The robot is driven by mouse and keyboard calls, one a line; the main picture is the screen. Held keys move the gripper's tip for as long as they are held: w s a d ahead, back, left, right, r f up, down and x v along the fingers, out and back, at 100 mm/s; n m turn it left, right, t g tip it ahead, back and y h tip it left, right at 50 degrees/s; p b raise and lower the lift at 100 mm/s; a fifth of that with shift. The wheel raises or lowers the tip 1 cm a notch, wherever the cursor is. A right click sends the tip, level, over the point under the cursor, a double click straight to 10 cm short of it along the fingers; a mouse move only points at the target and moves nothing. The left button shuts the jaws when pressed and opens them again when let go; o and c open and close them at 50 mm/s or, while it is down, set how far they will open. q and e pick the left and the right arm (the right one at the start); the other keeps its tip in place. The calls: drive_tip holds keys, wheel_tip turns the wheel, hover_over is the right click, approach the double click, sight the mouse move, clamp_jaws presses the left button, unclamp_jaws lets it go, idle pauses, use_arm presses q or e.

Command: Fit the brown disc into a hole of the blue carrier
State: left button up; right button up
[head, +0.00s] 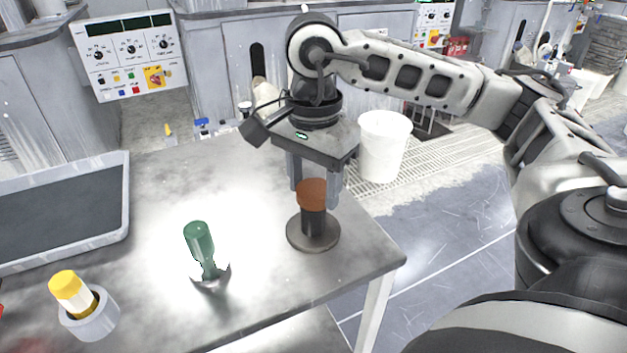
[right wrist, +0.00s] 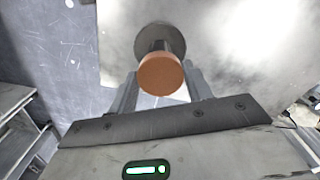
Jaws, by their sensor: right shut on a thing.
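The brown disc (head: 312,191) is at the top of a dark post with a round metal base (head: 300,236), near the table's right edge. In the right wrist view the disc (right wrist: 160,75) shows as a round brown face over the post and base (right wrist: 174,37). My right gripper (head: 314,189) points down from above and is shut on the disc, one finger on each side. I cannot tell whether the disc still touches the post. No blue carrier shows in either view. My left gripper is not in view.
A green-handled thing (head: 200,243) stands left of the post. A yellow-topped white piece (head: 70,287) leans in a grey ring (head: 97,321) at the front left. A dark tray with a grey rim (head: 125,200) lies at the left. A white bucket (head: 384,148) stands beyond the table.

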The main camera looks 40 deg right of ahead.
sight(313, 189)
drive_tip(key=shift+f, duration=0.25)
drive_tip(key=o, duration=1)
drive_tip(key=shift+r, duration=0.1)
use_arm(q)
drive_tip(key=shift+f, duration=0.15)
use_arm(e)
drive_tip(key=shift+r, duration=0.45)
use_arm(q)
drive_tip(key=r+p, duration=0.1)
drive_tip(key=p, duration=0.3)
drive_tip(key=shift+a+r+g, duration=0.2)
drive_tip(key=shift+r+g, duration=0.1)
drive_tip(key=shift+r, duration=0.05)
use_arm(e)
wheel_tip(313, 189, up, 12)
drive_tip(key=shift+f, duration=0.25)
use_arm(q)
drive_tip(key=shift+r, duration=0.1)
